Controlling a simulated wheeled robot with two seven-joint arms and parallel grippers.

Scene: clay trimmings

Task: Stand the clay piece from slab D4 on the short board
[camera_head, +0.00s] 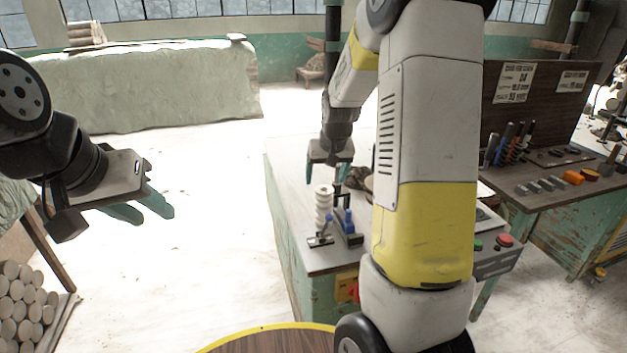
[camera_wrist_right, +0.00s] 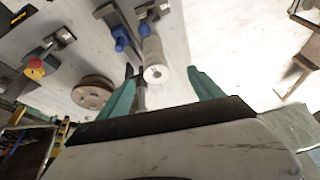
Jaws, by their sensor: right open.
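My right gripper (camera_head: 333,168) is above the near workbench. Its teal fingers (camera_wrist_right: 165,90) are apart and empty in the right wrist view. A pale, ribbed, stacked-looking cylinder (camera_head: 323,208) stands upright on the bench below it. In the wrist view the cylinder's end (camera_wrist_right: 155,70) shows between the fingers, beyond the tips. I cannot tell whether it is the clay piece from slab D4. No short board can be made out for certain. My left gripper (camera_head: 146,208) hangs over open floor at the left, fingers apart and empty.
Blue-handled clamps (camera_head: 347,228) stand beside the cylinder. A brown round object (camera_wrist_right: 93,92) lies nearby. A red button (camera_head: 505,240) is at the bench's right. My right arm hides much of the bench. A tool bench (camera_head: 550,205) stands farther right.

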